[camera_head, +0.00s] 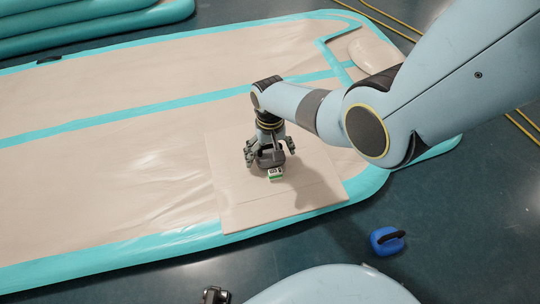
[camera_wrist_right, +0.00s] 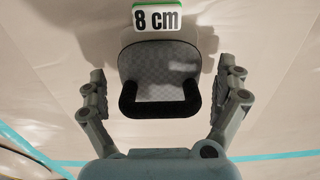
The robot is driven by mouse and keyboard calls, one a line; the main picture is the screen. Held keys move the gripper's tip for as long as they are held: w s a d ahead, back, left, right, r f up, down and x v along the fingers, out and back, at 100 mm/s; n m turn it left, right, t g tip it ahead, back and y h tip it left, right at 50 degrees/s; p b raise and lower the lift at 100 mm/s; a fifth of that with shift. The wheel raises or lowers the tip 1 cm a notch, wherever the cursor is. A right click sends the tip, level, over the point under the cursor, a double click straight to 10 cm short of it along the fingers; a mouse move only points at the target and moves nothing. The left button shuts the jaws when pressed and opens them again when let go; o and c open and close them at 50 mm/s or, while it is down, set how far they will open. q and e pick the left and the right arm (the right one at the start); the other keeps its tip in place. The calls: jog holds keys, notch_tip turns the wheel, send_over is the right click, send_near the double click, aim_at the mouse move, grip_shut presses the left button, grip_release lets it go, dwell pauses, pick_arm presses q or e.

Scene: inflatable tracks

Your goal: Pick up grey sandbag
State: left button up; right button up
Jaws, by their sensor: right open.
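The grey sandbag (camera_wrist_right: 160,65) has a black handle and fills the space between my fingers in the right wrist view. In the head view the sandbag (camera_head: 268,160) is mostly hidden behind my right gripper (camera_head: 270,150). My right gripper, also in the wrist view (camera_wrist_right: 164,90), is open, with one finger on each side of the sandbag and a visible gap to it. A small dark part at the bottom edge of the head view seems to be my left gripper (camera_head: 215,295). Its jaws are cut off.
A small white and green block marked "8 cm" (camera_head: 274,174) lies beside the sandbag on a square beige panel (camera_head: 236,205). The panel lies on a beige inflatable track (camera_head: 110,190) with turquoise edges. A blue sandbag (camera_head: 383,242) with a black handle stands on the dark floor.

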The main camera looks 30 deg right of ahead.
jog(key=shift+c, duration=0.4)
jog(key=c, duration=1.5)
